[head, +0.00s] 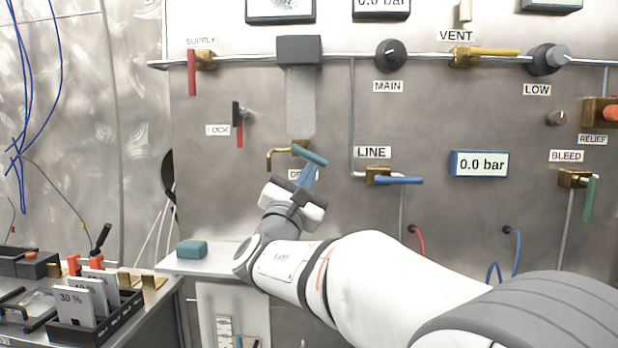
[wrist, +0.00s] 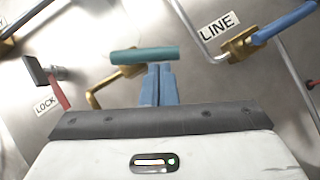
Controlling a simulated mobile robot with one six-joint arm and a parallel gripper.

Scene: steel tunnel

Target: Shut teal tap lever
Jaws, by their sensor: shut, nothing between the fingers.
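The teal tap lever (head: 310,154) sits on a brass tap (head: 281,157) on the steel panel, below a frosted column. In the head view the lever slants down to the right; its label is partly hidden by my gripper. In the wrist view the teal lever (wrist: 145,54) lies across the picture, just beyond my fingertips. My gripper (head: 311,168) has its blue fingers shut and empty. The fingertips (wrist: 158,68) are right at the lever's lower side; I cannot tell whether they touch it.
A blue lever (head: 400,180) labelled LINE is to the right, and a red LOCK lever (head: 239,133) to the left. A yellow VENT lever (head: 495,51) and a green BLEED lever (head: 589,198) are farther off. A teal block (head: 191,249) lies on the shelf below.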

